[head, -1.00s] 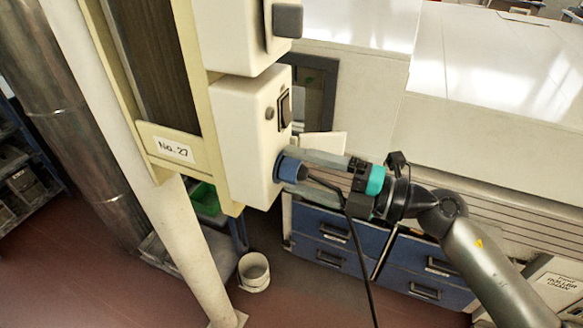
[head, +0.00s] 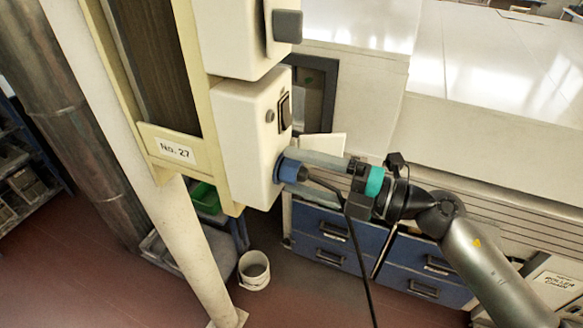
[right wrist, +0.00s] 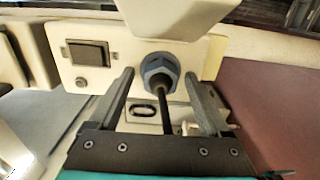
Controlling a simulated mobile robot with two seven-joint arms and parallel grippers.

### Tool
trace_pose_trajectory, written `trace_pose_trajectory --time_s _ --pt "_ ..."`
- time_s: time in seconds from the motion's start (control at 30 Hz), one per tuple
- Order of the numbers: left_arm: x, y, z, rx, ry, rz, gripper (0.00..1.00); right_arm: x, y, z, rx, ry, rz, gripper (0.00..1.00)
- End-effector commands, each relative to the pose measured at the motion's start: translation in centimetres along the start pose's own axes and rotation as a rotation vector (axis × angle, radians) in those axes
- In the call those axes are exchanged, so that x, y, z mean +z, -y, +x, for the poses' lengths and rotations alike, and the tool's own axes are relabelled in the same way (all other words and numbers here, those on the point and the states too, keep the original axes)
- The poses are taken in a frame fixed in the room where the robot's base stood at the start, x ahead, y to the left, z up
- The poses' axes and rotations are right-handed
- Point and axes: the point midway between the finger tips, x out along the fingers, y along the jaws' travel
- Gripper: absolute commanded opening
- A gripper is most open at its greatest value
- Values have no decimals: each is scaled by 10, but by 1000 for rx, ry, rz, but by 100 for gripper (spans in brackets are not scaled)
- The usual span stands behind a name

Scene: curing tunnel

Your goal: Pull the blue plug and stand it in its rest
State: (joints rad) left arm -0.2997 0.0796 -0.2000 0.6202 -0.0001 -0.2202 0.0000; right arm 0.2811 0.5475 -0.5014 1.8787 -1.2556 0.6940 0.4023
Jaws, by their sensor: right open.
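The blue plug (head: 289,170) sits against the side face of the cream switch box (head: 246,140), with its black cable (head: 355,245) hanging down. In the right wrist view the blue plug (right wrist: 160,70) shows end-on, between my fingers. My right gripper (head: 300,172) reaches in from the right; its fingers lie on either side of the plug. In the right wrist view my right gripper (right wrist: 160,80) is open, with gaps between both fingers and the plug. I cannot clearly identify the rest. My left gripper is out of view.
A black rocker switch (head: 285,107) is on the same box. A pale plate (head: 322,146) stands just behind my fingers. A cream post (head: 190,240) stands at the left. Blue drawers (head: 325,240) and a white bucket (head: 254,271) are below.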

Motion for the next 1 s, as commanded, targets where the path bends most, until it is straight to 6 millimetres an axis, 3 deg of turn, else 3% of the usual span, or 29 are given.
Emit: trace_pose_trajectory --time_s 0.17,0.87,1.0 --pt "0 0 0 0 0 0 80 0 1 0 -1 0 1 79" --pt "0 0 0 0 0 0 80 0 0 0 0 0 1 0" --pt "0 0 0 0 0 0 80 0 0 0 0 0 1 0"
